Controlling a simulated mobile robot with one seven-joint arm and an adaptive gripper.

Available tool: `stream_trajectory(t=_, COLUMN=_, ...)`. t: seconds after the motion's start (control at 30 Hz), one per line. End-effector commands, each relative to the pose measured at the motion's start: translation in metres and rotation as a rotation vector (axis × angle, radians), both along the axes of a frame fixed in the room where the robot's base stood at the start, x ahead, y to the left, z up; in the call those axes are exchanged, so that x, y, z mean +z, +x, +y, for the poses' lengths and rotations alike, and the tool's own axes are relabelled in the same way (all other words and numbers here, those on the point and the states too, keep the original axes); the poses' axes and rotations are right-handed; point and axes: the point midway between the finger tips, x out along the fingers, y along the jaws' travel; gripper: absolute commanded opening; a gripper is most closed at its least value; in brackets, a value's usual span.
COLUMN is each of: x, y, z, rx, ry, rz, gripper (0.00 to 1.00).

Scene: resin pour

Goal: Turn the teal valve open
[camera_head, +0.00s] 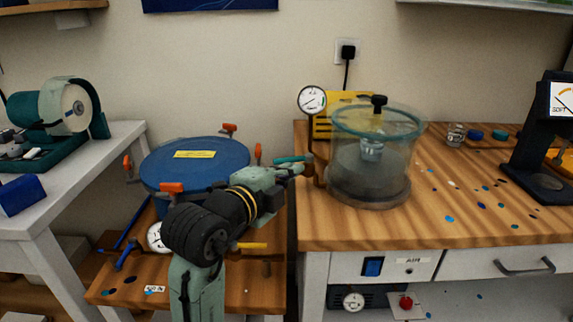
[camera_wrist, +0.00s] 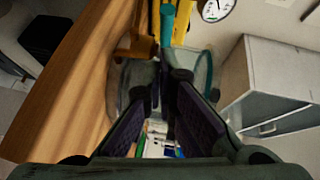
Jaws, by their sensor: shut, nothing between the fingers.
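The teal valve (camera_head: 292,159) has a teal lever handle on a brass body, on the pipe below the round gauge at the left of the glass chamber (camera_head: 372,165). The lever lies roughly level, pointing left. In the wrist view the teal lever (camera_wrist: 167,22) shows at the top centre, beyond my fingertips, with the brass body beside it. My gripper (camera_head: 294,173) is just below the lever, close to the pipe. In the wrist view my gripper (camera_wrist: 167,82) is shut and empty. Whether it touches the valve cannot be told.
A blue-lidded pot (camera_head: 195,160) with orange clamps stands left of my arm. A white-faced gauge (camera_head: 312,99) tops the pipe, with a yellow unit (camera_head: 345,108) behind. The wooden bench (camera_head: 440,225) is mostly clear at its front edge.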

Motion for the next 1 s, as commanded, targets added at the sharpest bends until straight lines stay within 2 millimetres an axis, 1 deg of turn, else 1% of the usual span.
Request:
stream_trajectory(t=0.03, x=0.0, y=0.005, z=0.001, rx=-0.001, ry=-0.003, rz=0.003, gripper=0.0)
stream_trajectory(t=0.1, x=-0.001, y=0.009, z=0.003, rx=-0.001, ry=-0.001, rz=0.002, gripper=0.0)
stream_trajectory(t=0.2, x=-0.003, y=0.013, z=0.004, rx=-0.001, ry=-0.002, rz=0.001, gripper=0.0)
stream_trajectory(t=0.57, x=-0.004, y=0.014, z=0.004, rx=-0.006, ry=-0.001, rz=0.001, gripper=0.0)
stream_trajectory(t=0.67, x=-0.007, y=0.017, z=0.007, rx=-0.043, ry=0.001, rz=0.002, gripper=0.0)
stream_trajectory(t=0.87, x=-0.009, y=0.024, z=0.014, rx=-0.182, ry=-0.001, rz=0.001, gripper=0.0)
stream_trajectory(t=1.0, x=-0.006, y=0.028, z=0.018, rx=-0.197, ry=0.0, rz=-0.001, gripper=0.0)
